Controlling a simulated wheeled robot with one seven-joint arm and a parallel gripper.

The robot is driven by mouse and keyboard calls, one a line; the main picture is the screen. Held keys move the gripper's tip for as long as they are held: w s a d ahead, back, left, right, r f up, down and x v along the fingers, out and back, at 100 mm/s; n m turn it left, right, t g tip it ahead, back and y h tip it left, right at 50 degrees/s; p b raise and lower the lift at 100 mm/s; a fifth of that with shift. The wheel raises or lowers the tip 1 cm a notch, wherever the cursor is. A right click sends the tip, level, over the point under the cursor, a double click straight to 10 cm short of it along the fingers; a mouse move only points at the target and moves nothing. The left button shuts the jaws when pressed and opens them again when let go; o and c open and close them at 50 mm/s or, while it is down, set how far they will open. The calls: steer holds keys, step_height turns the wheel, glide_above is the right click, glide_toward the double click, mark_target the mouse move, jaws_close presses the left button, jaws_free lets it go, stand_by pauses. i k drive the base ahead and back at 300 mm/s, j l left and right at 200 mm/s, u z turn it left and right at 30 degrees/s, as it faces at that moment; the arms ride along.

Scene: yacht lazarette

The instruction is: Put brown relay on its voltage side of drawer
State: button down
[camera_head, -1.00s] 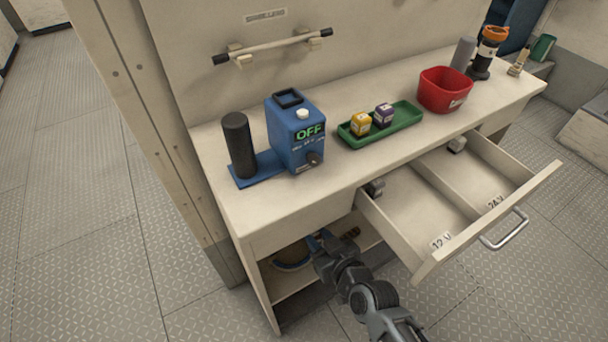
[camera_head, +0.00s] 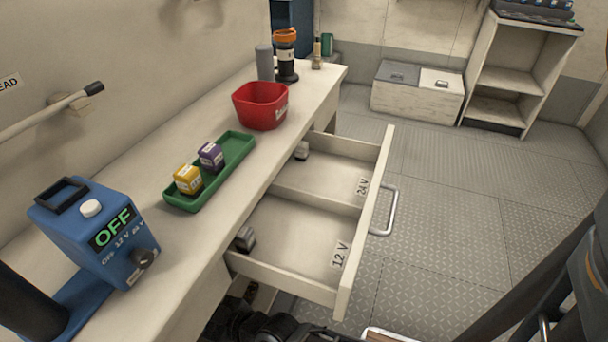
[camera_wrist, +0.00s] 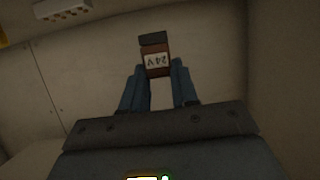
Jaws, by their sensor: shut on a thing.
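My gripper (camera_wrist: 158,78) is shut on the brown relay (camera_wrist: 155,60) in the wrist view. The relay has a dark top and a white label that reads 24V upside down. In the head view only dark parts of my arm show at the bottom edge, and the gripper and relay cannot be made out. The open drawer (camera_head: 367,215) has two compartments split by a divider. The near compartment (camera_head: 290,240) is marked 12 V, and the far compartment (camera_head: 325,180) is marked 24 V. A small grey block sits at the back of each compartment.
On the bench (camera_head: 150,200) stand a blue tester (camera_head: 95,235) reading OFF, a green tray (camera_head: 235,160) with yellow (camera_head: 188,180) and purple (camera_head: 211,157) relays, a red bowl (camera_head: 260,106) and an orange-topped dark cylinder (camera_head: 286,55). Floor right of the drawer is open.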

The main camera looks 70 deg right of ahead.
mark_target(334, 185)
steer(key=l+u, duration=0.1)
steer(key=l, duration=0.4)
steer(key=l+u, duration=0.1)
steer(key=l, duration=0.35)
steer(key=k+l+u, duration=0.15)
steer(key=l, duration=0.35)
steer(key=l+u, duration=0.1)
steer(key=l, duration=0.35)
steer(key=k+l+u, duration=0.1)
steer(key=l, duration=0.4)
steer(key=k+l+u, duration=0.1)
steer(key=l, duration=0.35)
